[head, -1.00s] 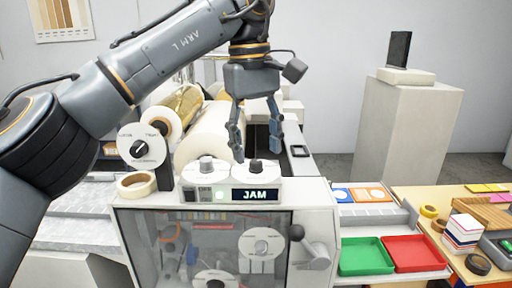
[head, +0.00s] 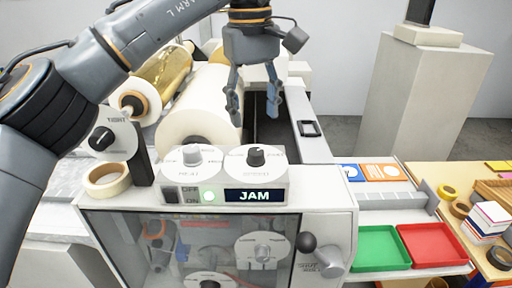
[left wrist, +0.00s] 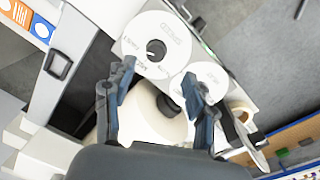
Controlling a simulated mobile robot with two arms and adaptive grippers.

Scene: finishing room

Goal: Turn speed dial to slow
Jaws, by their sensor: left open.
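The speed dial (head: 256,156) is a round white disc with a black knob on top of the machine's control box, right of a second dial (head: 193,155) with a paler knob. In the left wrist view the speed dial (left wrist: 155,47) lies just beyond my fingers, its printed marks too small to read surely. My left gripper (head: 253,115) is open and empty, its fingers pointing down above and behind the dial, apart from it. The gripper (left wrist: 160,78) also shows in the left wrist view. My right gripper is not in view.
A white film roll (head: 204,108) lies behind the dials. A tape roll (head: 106,180) sits at left. Green (head: 379,249) and red (head: 433,246) trays stand at right.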

